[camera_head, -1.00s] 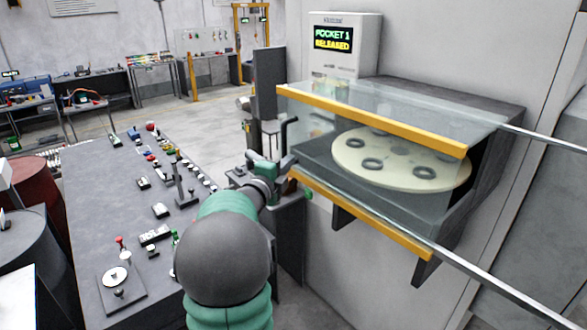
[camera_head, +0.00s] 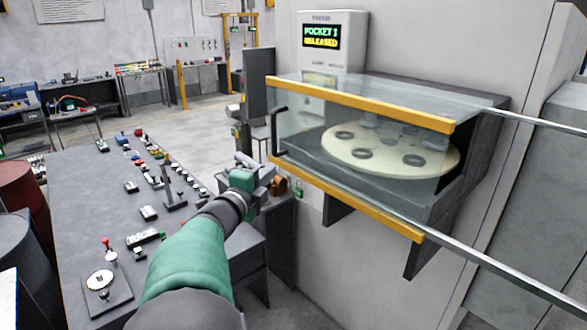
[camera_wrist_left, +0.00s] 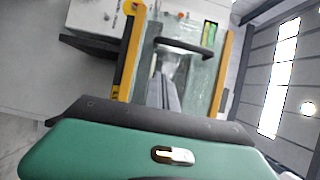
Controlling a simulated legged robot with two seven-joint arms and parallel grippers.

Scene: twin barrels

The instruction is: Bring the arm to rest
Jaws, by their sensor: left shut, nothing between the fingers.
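My left arm reaches in from the bottom of the head view, a green and dark grey limb. Its left gripper (camera_head: 243,160) is shut and empty, left of the glass case. The shut grey fingers also show in the left wrist view (camera_wrist_left: 163,92), pointing toward the glass front. A black handle (camera_head: 274,122) is on the case's left edge, apart from the gripper; it shows in the left wrist view (camera_wrist_left: 185,49) beyond the fingers. My right gripper is out of view.
The yellow-edged glass case (camera_head: 360,100) holds a pale round plate (camera_head: 400,163) with holes. Its screen (camera_head: 320,36) reads "POCKET 1 RELEASED". A grey bench (camera_head: 90,215) with several small controls lies left of my arm. Open floor (camera_head: 180,130) lies beyond.

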